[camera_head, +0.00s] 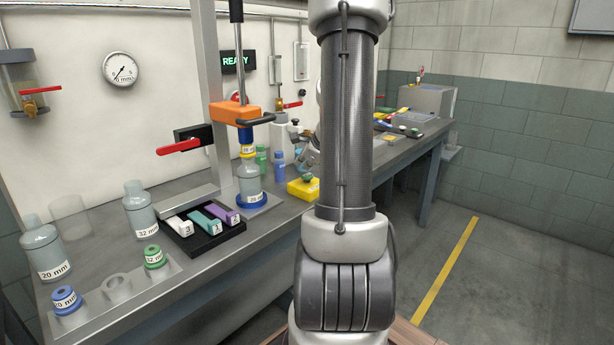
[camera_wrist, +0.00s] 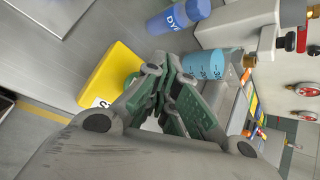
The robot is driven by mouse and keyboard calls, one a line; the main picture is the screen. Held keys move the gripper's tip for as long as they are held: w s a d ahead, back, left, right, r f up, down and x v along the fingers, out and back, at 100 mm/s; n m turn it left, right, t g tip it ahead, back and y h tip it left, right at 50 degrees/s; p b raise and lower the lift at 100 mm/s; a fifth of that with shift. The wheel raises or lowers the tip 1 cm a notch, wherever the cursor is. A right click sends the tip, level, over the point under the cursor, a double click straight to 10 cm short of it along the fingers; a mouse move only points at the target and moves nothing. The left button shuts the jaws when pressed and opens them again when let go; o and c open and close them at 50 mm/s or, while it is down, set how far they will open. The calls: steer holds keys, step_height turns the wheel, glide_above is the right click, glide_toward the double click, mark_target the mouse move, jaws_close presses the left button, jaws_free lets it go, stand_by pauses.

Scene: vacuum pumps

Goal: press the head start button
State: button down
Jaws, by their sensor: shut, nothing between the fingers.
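The head start button is a green button on a yellow box. In the head view the yellow box (camera_head: 303,190) sits on the grey bench, just left of my arm, with the green button (camera_head: 305,178) on top. In the wrist view the yellow box (camera_wrist: 112,72) is left of the fingers, and the green button (camera_wrist: 131,80) is partly hidden behind them. My gripper (camera_wrist: 170,65) is shut and empty, close to the button; I cannot tell whether it touches. In the head view my gripper (camera_head: 302,163) is partly hidden behind my arm, above and behind the box.
An orange press head (camera_head: 235,112) stands over a bottle (camera_head: 249,182) left of the box. A blue bottle (camera_wrist: 178,15) and a light-blue cylinder (camera_wrist: 203,68) stand near the fingers. A "READY" display (camera_head: 238,62) is lit green.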

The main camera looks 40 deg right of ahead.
mark_target(304, 175)
steer(key=shift+f, duration=0.1)
steer(key=shift+f, duration=0.35)
steer(key=shift+f, duration=0.6)
stand_by(0.8)
steer(key=shift+r, duration=1.05)
steer(key=shift+r, duration=0.1)
steer(key=shift+r, duration=2.4)
